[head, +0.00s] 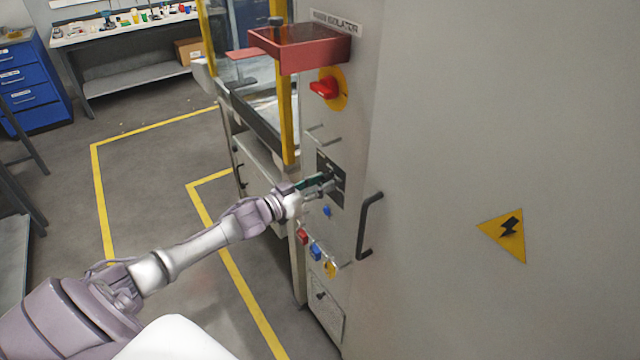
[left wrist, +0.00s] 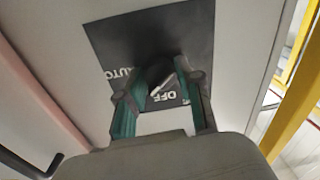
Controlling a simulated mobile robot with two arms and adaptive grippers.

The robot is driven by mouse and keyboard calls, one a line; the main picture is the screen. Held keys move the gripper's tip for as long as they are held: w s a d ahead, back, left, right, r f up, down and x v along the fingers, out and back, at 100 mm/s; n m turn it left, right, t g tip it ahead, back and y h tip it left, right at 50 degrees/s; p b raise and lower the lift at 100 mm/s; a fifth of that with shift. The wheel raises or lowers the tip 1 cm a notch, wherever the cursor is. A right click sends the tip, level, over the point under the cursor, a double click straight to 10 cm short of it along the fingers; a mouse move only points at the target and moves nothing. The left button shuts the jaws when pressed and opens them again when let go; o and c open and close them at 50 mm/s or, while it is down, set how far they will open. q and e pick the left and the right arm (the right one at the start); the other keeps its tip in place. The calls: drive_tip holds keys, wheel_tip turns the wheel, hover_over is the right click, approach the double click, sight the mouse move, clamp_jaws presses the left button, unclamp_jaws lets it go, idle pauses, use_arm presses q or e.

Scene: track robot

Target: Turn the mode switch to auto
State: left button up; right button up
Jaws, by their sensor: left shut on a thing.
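The mode switch is a black knob (left wrist: 160,72) with a white mark, on a dark plate (left wrist: 120,38) in the left wrist view. The plate carries the words AUTO, at the left, and OFF, just below the knob. The white mark lies slanted near OFF; its exact setting is hard to tell. My left gripper (left wrist: 162,100) is shut on the knob, with one green-padded finger on each side. In the head view my left gripper (head: 326,183) reaches the dark plate (head: 338,198) on the cabinet's narrow face and hides most of the knob. My right gripper is not in view.
Above the plate are a red rotary handle (head: 324,88) on yellow and a red box-like hood (head: 300,48). Below are a blue button (head: 327,211) and red, blue and yellow controls. A black door handle (head: 369,225) sticks out at the right. Yellow posts stand behind.

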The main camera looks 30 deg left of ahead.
use_arm(q)
clamp_jaws()
drive_tip(key=shift+m, duration=0.4)
unclamp_jaws()
drive_tip(key=m+b, duration=0.1)
drive_tip(key=m, duration=0.2)
drive_tip(key=shift+f+m+b, duration=0.15)
drive_tip(key=shift+m+b, duration=0.25)
drive_tip(key=m+b, duration=0.2)
drive_tip(key=m, duration=0.3)
clamp_jaws()
drive_tip(key=shift+m+h, duration=0.3)
drive_tip(key=shift+h, duration=0.1)
drive_tip(key=o, duration=1.1)
unclamp_jaws()
